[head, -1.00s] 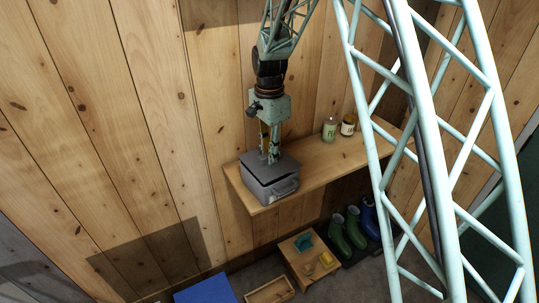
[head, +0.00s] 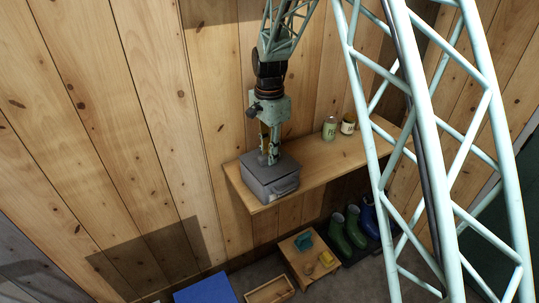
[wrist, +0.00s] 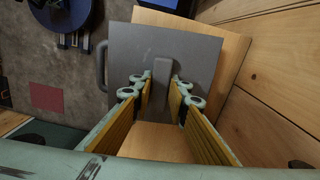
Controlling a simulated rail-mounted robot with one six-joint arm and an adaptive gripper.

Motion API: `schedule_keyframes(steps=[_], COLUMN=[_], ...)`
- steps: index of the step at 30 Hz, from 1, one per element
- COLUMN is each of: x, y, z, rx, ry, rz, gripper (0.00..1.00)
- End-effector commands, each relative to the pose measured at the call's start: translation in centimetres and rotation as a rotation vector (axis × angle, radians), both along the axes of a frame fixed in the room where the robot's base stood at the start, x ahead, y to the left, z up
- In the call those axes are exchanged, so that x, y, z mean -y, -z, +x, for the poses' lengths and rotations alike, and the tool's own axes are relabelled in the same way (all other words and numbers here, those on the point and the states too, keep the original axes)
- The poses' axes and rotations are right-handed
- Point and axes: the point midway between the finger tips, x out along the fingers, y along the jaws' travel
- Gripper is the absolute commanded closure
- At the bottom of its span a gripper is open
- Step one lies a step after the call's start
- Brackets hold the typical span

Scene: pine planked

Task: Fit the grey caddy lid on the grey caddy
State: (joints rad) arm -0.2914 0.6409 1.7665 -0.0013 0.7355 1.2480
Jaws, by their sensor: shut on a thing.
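The grey caddy (head: 272,190) stands at the left end of the wooden shelf, with its handle on the front side. The grey caddy lid (head: 258,167) lies over the caddy's top and looks level and flush with the rim. In the wrist view the lid (wrist: 205,55) is a flat grey plate with a raised bar grip (wrist: 162,72) in its middle. My gripper (head: 269,160) points down onto the lid, and in the wrist view its fingers (wrist: 161,90) are closed on the bar grip. The caddy's inside is hidden by the lid.
A green jar (head: 329,128) and a dark jar with a pale label (head: 348,124) stand further right on the shelf (head: 310,170). The wooden wall is close behind. Below are a small wooden stool (head: 300,246), boots (head: 347,230) and a blue box (head: 206,290).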

Motion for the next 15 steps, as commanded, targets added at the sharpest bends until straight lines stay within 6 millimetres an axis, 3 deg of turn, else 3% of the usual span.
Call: schedule_keyframes(steps=[15], x=[0.00], y=[0.83], z=[0.00], rx=[0.000], ry=[0.000], rz=[0.000], gripper=[1.00])
